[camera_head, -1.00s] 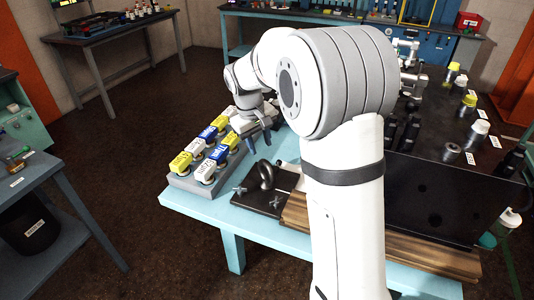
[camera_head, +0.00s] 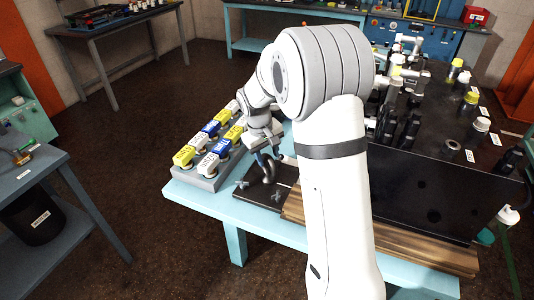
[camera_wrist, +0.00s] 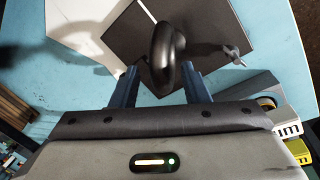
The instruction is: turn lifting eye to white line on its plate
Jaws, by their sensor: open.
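The lifting eye is a black ring (camera_head: 267,172) standing on a dark plate (camera_head: 252,190) near the table's front left edge. In the wrist view the ring (camera_wrist: 162,55) stands upright, seen nearly edge-on, a little beyond and between my fingertips. My gripper (camera_head: 267,160) is just above the eye in the head view. In the wrist view my gripper (camera_wrist: 158,75) is open, with one blue finger on each side of the ring's near part. I cannot tell whether either finger touches it. A grey wing-shaped clamp (camera_wrist: 232,54) sits on the plate. I cannot make out a white line.
A grey rack (camera_head: 202,178) of yellow, white and blue capped fittings stands close left of the plate. The light blue table (camera_head: 228,200) has a narrow bare front strip.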

